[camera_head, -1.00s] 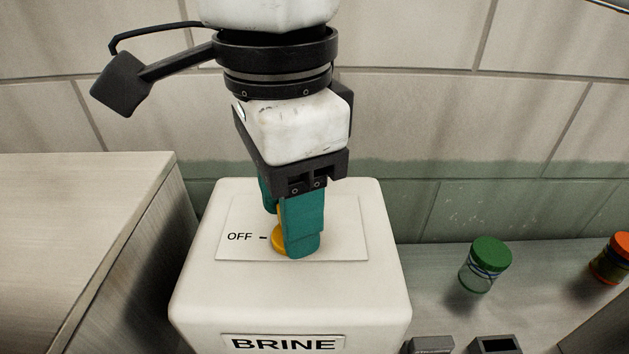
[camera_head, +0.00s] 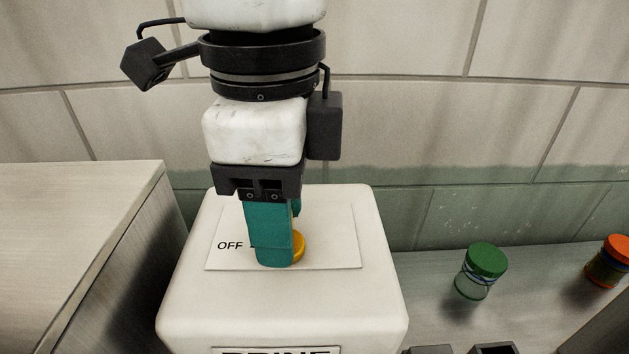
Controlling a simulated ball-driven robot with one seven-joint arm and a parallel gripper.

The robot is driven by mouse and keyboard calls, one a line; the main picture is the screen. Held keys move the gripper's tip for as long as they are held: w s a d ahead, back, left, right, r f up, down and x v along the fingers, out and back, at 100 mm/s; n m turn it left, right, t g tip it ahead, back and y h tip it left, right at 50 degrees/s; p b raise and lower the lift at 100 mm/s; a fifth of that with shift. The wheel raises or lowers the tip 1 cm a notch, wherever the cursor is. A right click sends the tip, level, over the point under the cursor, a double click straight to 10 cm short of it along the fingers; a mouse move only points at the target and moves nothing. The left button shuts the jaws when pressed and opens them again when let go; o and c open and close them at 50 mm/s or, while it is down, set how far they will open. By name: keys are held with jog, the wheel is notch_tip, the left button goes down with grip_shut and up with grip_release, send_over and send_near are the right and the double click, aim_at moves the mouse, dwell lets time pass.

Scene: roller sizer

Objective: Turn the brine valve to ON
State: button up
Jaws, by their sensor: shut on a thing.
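The brine valve's yellow knob (camera_head: 299,246) sits on a white plate on top of the white brine box (camera_head: 185,305). Only its right edge shows beside my teal fingers. My gripper (camera_head: 277,255) points down and is shut on the knob. The front finger hides most of the knob, so I cannot tell where its pointer is. The word OFF (camera_head: 230,245) shows on the plate to the left of the fingers. No ON label is visible; the fingers may cover part of the plate. The BRINE label (camera_head: 275,351) is cut off at the bottom edge.
A metal cabinet (camera_head: 75,215) stands close on the left. On the right, a counter holds a jar with a green lid (camera_head: 486,262) and a jar with an orange lid (camera_head: 612,262). A tiled wall (camera_head: 420,110) is behind.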

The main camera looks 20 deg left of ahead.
dwell(0.3)
jog(key=o, duration=1.1)
jog(key=shift+c, duration=0.2)
jog(key=shift+r, duration=0.15)
notch_tip(320, 180, up, 11)
jog(key=shift+f+b, duration=0.2)
jog(key=shift+b, duration=0.2)
